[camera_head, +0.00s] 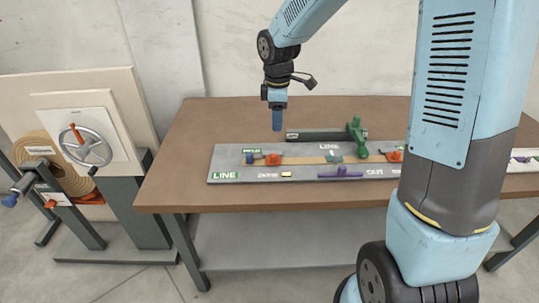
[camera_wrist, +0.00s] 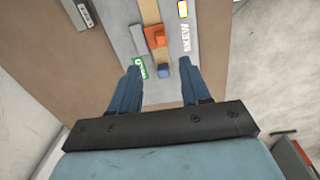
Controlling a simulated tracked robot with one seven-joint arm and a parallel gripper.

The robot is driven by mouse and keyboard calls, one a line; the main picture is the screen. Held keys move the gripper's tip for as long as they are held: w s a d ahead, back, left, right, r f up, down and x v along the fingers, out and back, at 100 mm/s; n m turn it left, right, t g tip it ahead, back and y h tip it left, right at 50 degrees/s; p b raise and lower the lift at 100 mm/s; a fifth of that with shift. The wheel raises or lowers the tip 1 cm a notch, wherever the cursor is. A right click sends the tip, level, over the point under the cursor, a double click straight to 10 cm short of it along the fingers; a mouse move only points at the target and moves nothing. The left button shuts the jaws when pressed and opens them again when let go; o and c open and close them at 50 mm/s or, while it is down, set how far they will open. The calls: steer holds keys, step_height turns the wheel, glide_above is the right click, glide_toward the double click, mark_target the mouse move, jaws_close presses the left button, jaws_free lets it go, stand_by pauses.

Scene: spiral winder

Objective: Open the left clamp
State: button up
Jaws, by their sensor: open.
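The left clamp, an orange piece (camera_head: 272,159), sits near the left end of the grey board (camera_head: 225,165) on the tan strip. A small blue block (camera_head: 249,158) stands just left of it. My gripper (camera_head: 278,127) points down above the table, behind the board and apart from the clamp. In the wrist view its two blue fingers (camera_wrist: 159,68) are spread with nothing held. Whether the clamp is open or closed is not clear.
A second orange clamp (camera_head: 394,156) sits farther right, partly behind my arm. A purple piece (camera_head: 340,172) lies in front. A handwheel panel (camera_head: 85,147) stands left. The table's left part is clear.

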mark_target(273, 155)
steer(key=shift+n, duration=0.3)
steer(key=f, duration=1)
steer(key=w+a+f, duration=0.1)
steer(key=f, duration=0.4)
